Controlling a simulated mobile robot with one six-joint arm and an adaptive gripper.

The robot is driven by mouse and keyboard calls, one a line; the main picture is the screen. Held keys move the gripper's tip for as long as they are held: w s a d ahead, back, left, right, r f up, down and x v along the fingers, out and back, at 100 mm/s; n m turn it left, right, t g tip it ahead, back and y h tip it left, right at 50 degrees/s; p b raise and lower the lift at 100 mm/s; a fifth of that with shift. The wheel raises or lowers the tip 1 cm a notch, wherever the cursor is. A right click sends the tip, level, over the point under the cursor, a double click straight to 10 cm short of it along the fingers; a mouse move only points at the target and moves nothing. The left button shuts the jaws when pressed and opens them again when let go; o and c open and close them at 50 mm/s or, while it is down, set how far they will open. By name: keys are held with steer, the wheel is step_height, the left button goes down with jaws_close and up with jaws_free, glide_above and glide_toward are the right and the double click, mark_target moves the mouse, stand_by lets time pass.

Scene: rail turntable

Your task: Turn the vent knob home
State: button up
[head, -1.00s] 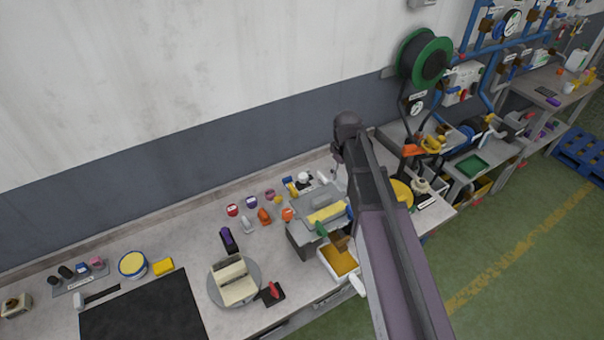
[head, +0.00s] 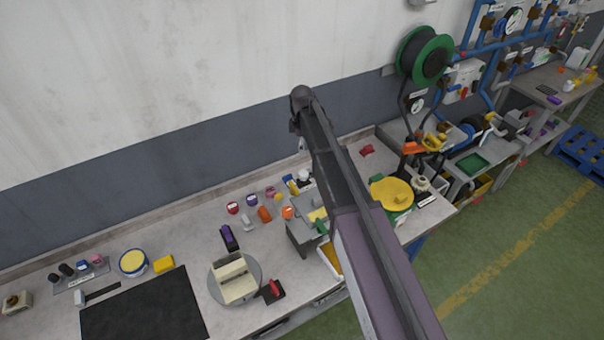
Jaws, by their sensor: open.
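No label that I can read marks the vent knob, so I cannot tell which part it is. A red handle on a black base (head: 271,290) sits at the bench's front edge, right of the round grey turntable (head: 217,291). A small box with a dark round knob (head: 14,301) stands at the far left. A red piece (head: 367,150) lies at the back of the bench, right of my arm. My arm crosses the middle of the head view, high over the bench. My gripper is hidden behind it.
A black mat (head: 140,312) covers the front left. A yellow-topped round tin (head: 133,263) and yellow block (head: 164,265) stand behind it. Small coloured parts crowd the bench middle. A yellow disc (head: 391,194) stands right of my arm, before a green hose reel (head: 425,57).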

mark_target(302, 173)
steer(key=shift+f, duration=0.15)
step_height(302, 173, down, 14)
steer(key=b, duration=1.3)
steer(key=shift+r+b, duration=0.25)
steer(key=shift+b, duration=0.15)
steer(key=shift+c, duration=0.2)
steer(key=c, duration=1.1)
